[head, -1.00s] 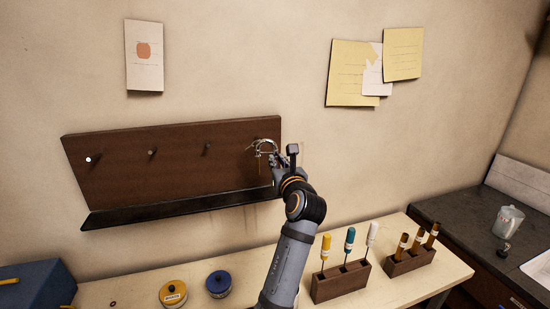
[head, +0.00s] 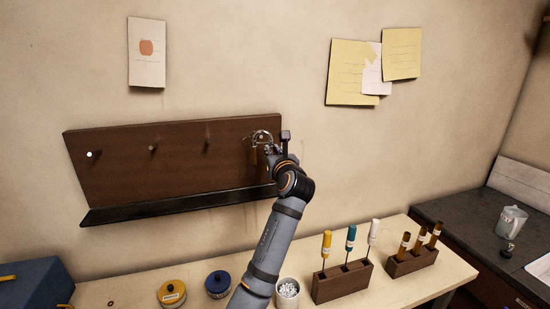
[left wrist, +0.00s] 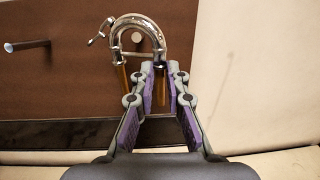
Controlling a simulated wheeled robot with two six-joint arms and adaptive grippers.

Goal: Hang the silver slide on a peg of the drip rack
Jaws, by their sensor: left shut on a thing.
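The silver slide (head: 262,132) is a U-shaped tube with a shiny bow and brass-coloured legs; it also shows in the left wrist view (left wrist: 137,20). My left gripper (head: 271,154) is shut on it, with the fingertips (left wrist: 160,70) at the right leg just below the bow. The slide hangs bow up in front of the right end of the brown drip rack (head: 180,172). In the left wrist view a round peg end (left wrist: 137,38) shows inside the bow's curve. I cannot tell whether the bow touches the peg. My right gripper is not in view.
Three other rack pegs, the left one (head: 89,154), the second (head: 152,148) and the third (head: 208,141), are bare. A dark ledge (head: 150,211) runs along the rack's bottom. Below stand tins (head: 172,293), a white cup (head: 288,292) and tool blocks (head: 342,281).

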